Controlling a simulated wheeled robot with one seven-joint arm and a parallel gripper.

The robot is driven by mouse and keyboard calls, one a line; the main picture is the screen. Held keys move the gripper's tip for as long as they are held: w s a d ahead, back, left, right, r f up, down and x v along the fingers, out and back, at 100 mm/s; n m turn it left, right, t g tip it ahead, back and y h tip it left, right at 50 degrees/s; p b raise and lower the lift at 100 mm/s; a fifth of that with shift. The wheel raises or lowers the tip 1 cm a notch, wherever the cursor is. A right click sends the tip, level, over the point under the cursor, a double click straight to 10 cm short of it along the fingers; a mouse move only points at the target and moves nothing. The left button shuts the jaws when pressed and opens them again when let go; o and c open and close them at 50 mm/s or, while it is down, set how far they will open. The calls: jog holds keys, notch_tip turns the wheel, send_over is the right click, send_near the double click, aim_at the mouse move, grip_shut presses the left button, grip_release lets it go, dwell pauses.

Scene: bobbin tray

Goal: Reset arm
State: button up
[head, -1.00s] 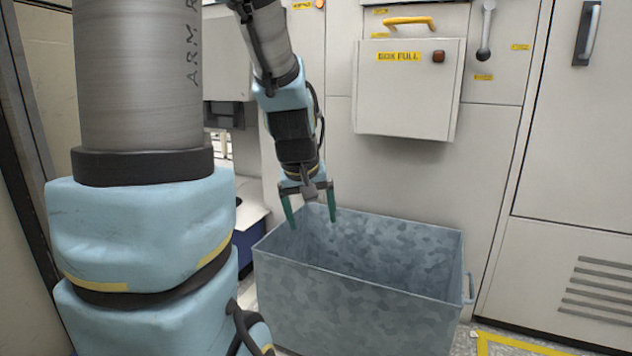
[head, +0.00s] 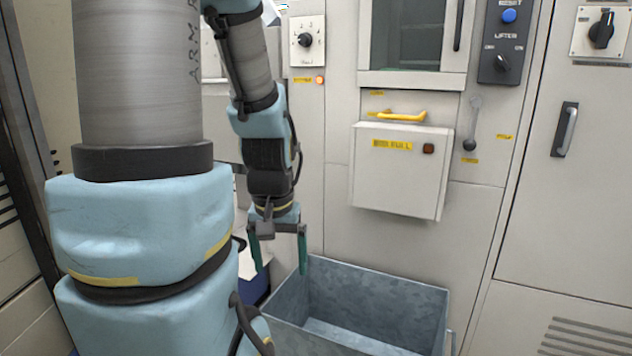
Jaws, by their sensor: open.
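My gripper (head: 280,260) hangs pointing down at the centre left of the head view. Its two green fingers are spread apart with nothing between them. It is at the back left corner of a grey metal bin (head: 395,283), seemingly above or just behind the rim; the exact depth is hard to tell. The part of the bin's inside that shows looks empty, and its front is cut off by the lower picture edge.
Behind the bin is a pale panel wall with a box with a yellow handle (head: 400,170), a lever (head: 472,125), a dial (head: 305,40) and a lifter control panel (head: 505,42). A cabinet door with a handle (head: 565,130) stands at right.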

notch_tip(320, 180, up, 15)
jog(key=p, duration=1.2)
jog(key=shift+f, duration=0.2)
jog(key=shift+c, duration=0.3)
